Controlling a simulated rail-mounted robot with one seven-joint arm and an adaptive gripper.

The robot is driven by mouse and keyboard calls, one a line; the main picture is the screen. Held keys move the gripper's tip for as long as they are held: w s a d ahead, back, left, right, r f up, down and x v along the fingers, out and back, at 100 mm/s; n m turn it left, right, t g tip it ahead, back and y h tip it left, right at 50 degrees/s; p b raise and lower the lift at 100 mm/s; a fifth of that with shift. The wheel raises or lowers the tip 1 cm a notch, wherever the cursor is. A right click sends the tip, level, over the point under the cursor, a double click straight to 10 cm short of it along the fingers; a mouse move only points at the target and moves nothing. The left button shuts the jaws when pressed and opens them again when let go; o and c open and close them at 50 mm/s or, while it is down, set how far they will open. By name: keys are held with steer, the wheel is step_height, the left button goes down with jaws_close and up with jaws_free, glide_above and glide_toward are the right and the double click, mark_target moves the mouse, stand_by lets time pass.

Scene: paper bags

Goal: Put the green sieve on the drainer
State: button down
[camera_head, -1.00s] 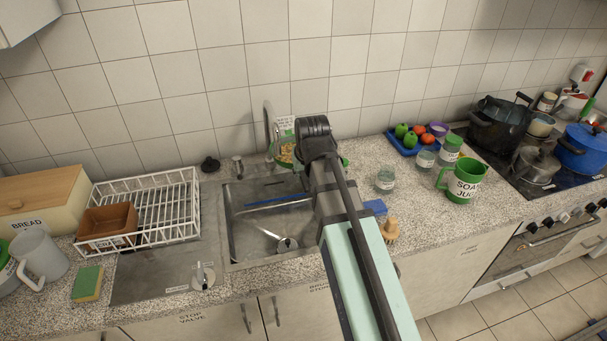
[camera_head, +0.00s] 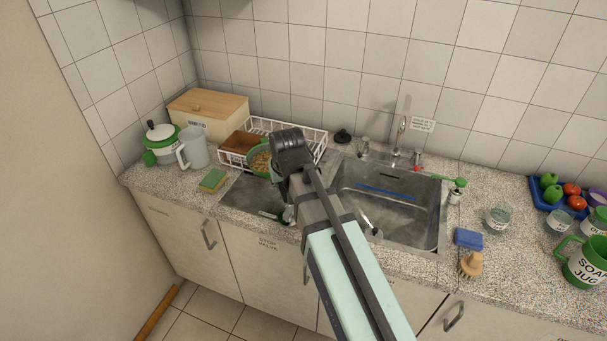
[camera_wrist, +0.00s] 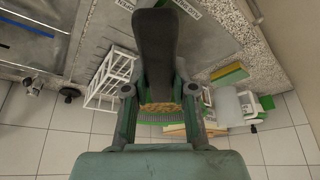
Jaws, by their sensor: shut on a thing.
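My gripper (camera_wrist: 155,92) is shut on the green sieve (camera_head: 250,160), which holds a yellowish-brown food. In the head view my wrist hides the grip and part of the sieve. The sieve hangs in front of the drainer, overlapping its front side and the brown box in that view; I cannot tell the gap between them. The sieve also shows in the wrist view (camera_wrist: 155,117), between my fingers. The drainer (camera_head: 312,138) is a white wire rack at the back of the counter, left of the sink. It stands left of the sieve in the wrist view (camera_wrist: 108,80).
A brown box (camera_head: 238,143) takes up the drainer's left end; its right part looks free. Left of it are a bread box (camera_head: 205,110), a white jug (camera_head: 194,150) and a sponge (camera_head: 213,180). A tap (camera_head: 402,125) rises behind the sink (camera_head: 430,225).

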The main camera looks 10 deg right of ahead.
steer(key=s+a+f+n, duration=0.1)
steer(key=s+a+f, duration=0.15)
steer(key=a, duration=0.65)
step_height(320, 180, down, 7)
steer(key=b, duration=0.4)
steer(key=shift+w+a+r+y, duration=0.15)
steer(key=shift+w+a+y, duration=0.05)
steer(key=shift+w+y, duration=0.1)
steer(key=shift+f+b, duration=0.35)
steer(key=shift+f, duration=0.2)
steer(key=c, duration=0.9)
jaws_free()
steer(key=shift+o, duration=0.2)
steer(key=shift+s+r, duration=0.1)
